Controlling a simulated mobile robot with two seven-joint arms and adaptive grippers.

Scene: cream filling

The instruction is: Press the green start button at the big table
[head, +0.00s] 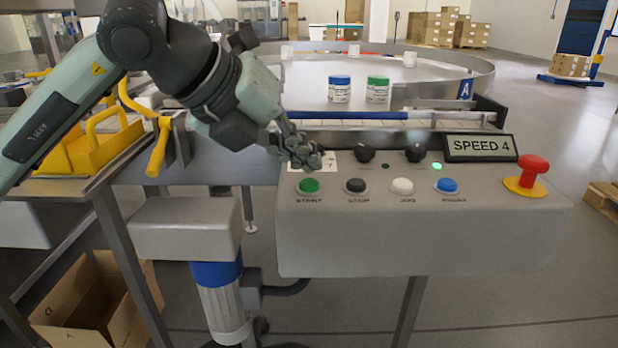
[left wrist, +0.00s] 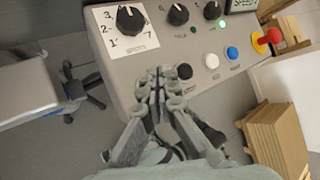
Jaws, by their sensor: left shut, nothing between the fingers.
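The green start button (head: 309,186) is at the left end of the button row on the grey control panel (head: 400,235), above its START label. My left gripper (head: 306,160) is shut and empty, with its fingertips just above and behind the green button in the head view. In the left wrist view the gripper (left wrist: 160,75) points at the panel and covers the spot where the green button sits, so contact cannot be told. The right gripper is not in view.
Beside it are black (head: 355,186), white (head: 402,186) and blue (head: 447,186) buttons. Two dark knobs, a SPEED 4 display (head: 480,148) and a red emergency stop (head: 532,170) are on the panel. Two jars (head: 339,88) stand on the round table behind.

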